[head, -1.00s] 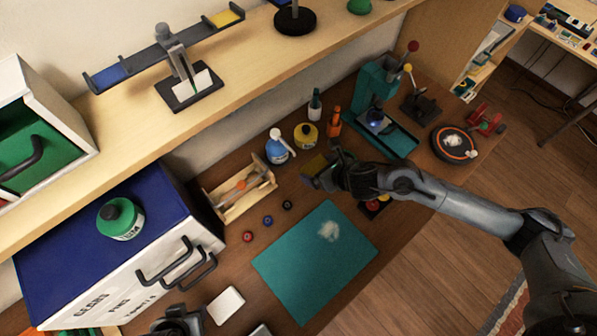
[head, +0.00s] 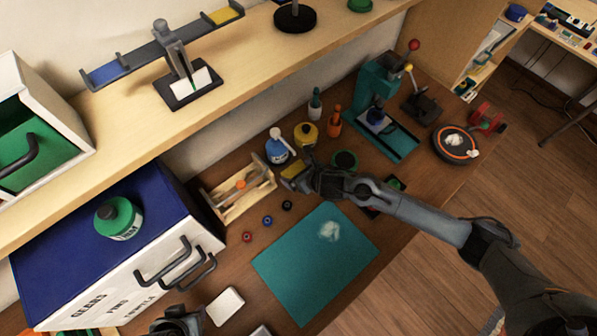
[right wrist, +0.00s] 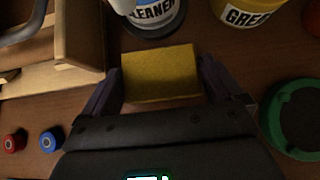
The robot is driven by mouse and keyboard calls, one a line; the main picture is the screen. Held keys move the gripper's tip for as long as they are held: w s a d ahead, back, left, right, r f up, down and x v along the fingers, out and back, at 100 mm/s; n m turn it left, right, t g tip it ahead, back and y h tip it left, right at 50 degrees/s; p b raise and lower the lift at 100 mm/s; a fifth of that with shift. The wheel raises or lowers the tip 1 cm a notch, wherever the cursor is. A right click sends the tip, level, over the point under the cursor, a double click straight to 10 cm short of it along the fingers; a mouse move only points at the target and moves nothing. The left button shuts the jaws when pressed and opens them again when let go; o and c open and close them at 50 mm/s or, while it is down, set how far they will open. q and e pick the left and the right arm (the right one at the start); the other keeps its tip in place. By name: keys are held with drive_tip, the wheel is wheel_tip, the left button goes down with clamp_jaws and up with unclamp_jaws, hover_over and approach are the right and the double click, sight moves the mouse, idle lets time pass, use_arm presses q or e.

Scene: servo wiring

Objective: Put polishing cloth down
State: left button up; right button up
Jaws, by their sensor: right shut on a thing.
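The yellow polishing cloth (right wrist: 160,74) is a folded rectangle between the two fingers of my right gripper (right wrist: 160,88), which is shut on it. In the head view the cloth (head: 295,171) shows at the tip of my right gripper (head: 296,178), in front of the cleaner bottle and right of the wooden rack. Whether the cloth touches the table is hard to tell. My left gripper (head: 178,322) is at the bottom edge of the head view, cut off, and its fingers are not clear.
The cleaner bottle (head: 277,150) and yellow grease tub (head: 305,134) stand just behind the cloth. A wooden rack (head: 238,193) is to the left, with small coloured caps (head: 267,221) in front. A green round thing (head: 345,160) is to the right. The teal mat (head: 315,265) is mostly clear.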

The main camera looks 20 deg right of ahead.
use_arm(q)
drive_tip(key=shift+d, duration=0.1)
drive_tip(key=shift+f, duration=0.2)
use_arm(e)
drive_tip(key=shift+f, duration=0.15)
drive_tip(key=o, duration=0.8)
drive_tip(key=shift+c, duration=0.2)
use_arm(q)
drive_tip(key=shift+r, duration=0.15)
